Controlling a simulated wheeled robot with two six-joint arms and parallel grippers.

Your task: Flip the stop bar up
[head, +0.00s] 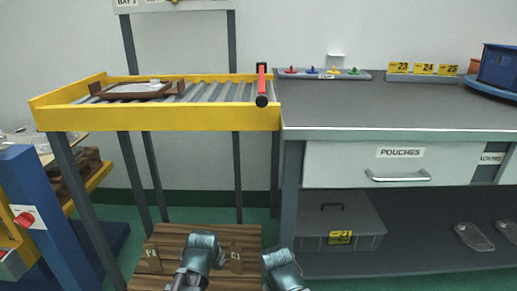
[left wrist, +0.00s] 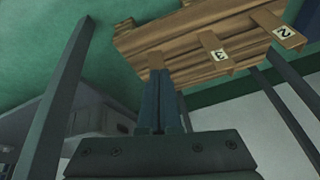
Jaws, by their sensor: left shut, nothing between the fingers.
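The stop bar (head: 262,80) is a red bar with a black round end facing me. In the head view it lies along the right end of the yellow-framed roller conveyor (head: 170,118), beside the grey worktop. My left gripper (left wrist: 159,76) shows in the left wrist view, its two dark fingers shut together and empty. It is low, near a wooden slatted piece with number tags, well away from the stop bar. In the head view only links of my arms show at the bottom, and my right gripper is not in view.
A brown tray (head: 138,90) with a grey part sits on the rollers. The worktop (head: 390,112) is mostly clear, with a drawer labelled POUCHES (head: 400,155) below. The wooden slatted piece (head: 165,240) is low in front. A blue post (head: 45,210) stands at left.

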